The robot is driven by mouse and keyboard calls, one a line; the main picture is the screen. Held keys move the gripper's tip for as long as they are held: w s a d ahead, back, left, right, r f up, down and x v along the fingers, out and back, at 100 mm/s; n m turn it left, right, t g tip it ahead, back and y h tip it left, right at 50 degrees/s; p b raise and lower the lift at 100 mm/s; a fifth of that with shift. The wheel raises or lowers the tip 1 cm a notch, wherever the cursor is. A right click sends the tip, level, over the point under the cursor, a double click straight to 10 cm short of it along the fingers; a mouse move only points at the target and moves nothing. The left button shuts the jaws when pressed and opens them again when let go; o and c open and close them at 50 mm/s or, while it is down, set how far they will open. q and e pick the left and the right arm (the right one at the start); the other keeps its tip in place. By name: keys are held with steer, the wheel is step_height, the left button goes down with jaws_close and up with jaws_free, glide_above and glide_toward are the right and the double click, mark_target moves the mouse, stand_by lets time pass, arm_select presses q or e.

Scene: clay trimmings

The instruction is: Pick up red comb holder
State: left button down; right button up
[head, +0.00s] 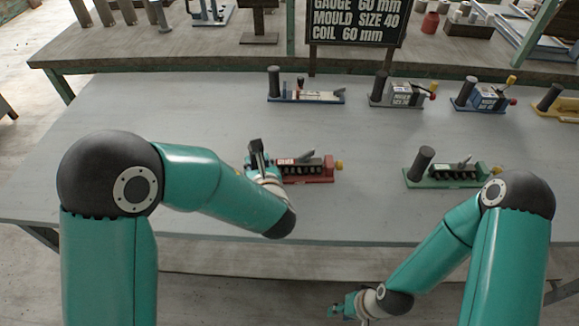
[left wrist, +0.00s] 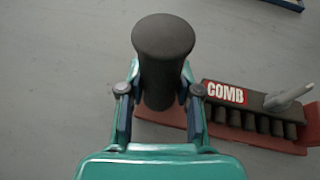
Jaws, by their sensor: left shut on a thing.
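The red comb holder (head: 318,179) sits on the grey table in front of my left arm. It has a red base, a dark toothed block, a yellow knob at its right end and a dark upright handle at its left. In the left wrist view its block with the "COMB" label (left wrist: 228,93) lies to the right. My left gripper (left wrist: 160,100) is shut on the dark round handle (left wrist: 163,45), one finger on each side; in the head view the gripper (head: 258,165) partly hides it. My right gripper (head: 340,310) hangs low in front of the table; its jaws are too small to read.
A green holder (head: 445,183) stands to the right on the table. A blue holder (head: 306,96), a grey one (head: 402,97), another blue one (head: 483,99) and a yellow one (head: 560,108) stand along the back. A dark sign (head: 356,22) stands behind. The table's middle is clear.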

arm_select(q)
steer(key=shift+r, duration=0.15)
step_height(320, 180, up, 19)
steer(key=p, duration=0.2)
steer(key=shift+f+b, duration=7.25)
steer(key=shift+f, duration=0.5)
steer(key=shift+f, duration=0.1)
steer(key=shift+f+b, duration=1.55)
steer(key=shift+f+b, duration=0.3)
steer(key=shift+f, duration=0.05)
